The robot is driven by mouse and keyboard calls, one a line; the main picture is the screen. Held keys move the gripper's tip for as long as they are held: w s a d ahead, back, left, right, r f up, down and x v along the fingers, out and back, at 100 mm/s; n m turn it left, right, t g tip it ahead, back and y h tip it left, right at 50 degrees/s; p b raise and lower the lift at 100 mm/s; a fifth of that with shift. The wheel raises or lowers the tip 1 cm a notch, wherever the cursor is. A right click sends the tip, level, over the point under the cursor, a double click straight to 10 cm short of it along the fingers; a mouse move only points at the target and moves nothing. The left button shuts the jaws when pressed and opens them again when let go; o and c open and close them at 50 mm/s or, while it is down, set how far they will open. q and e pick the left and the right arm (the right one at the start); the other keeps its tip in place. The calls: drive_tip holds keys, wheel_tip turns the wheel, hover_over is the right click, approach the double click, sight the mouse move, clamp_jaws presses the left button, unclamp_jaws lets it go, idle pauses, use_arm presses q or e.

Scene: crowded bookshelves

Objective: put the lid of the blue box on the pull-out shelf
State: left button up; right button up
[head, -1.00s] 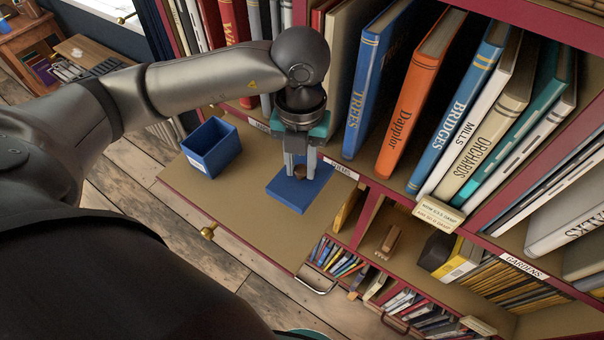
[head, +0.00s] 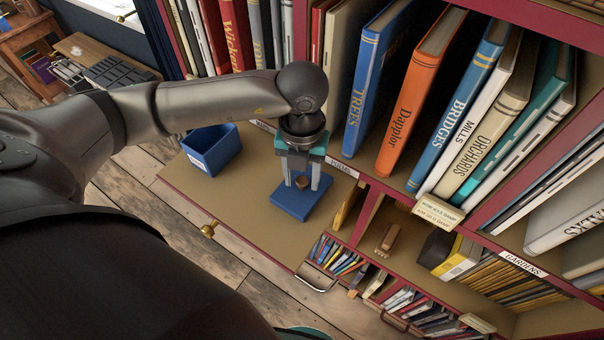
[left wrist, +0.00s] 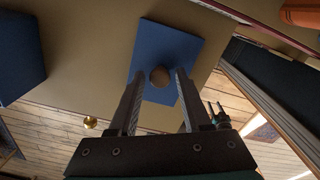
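The lid is a flat blue square (head: 291,207) with a round brown knob (head: 302,182). It appears to lie flat on the tan pull-out shelf (head: 250,225), knob up, near the shelf's right side. The open blue box (head: 212,158) stands on the same shelf to the left, apart from the lid. My left gripper (head: 301,185) is over the lid, its fingers on either side of the knob. In the left wrist view, the fingers are open with a gap on both sides of the knob (left wrist: 160,76).
Upright books, such as the orange one (head: 414,95), stand close behind the shelf. A brass knob (head: 208,231) sticks out from the shelf's front edge. Lower compartments with small books (head: 340,259) lie to the right. The front left of the shelf is clear.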

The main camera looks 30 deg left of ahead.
sight(302, 180)
use_arm(q)
drive_tip(key=shift+o, duration=0.6)
wheel_tip(302, 180, up, 12)
drive_tip(key=shift+r, duration=0.2)
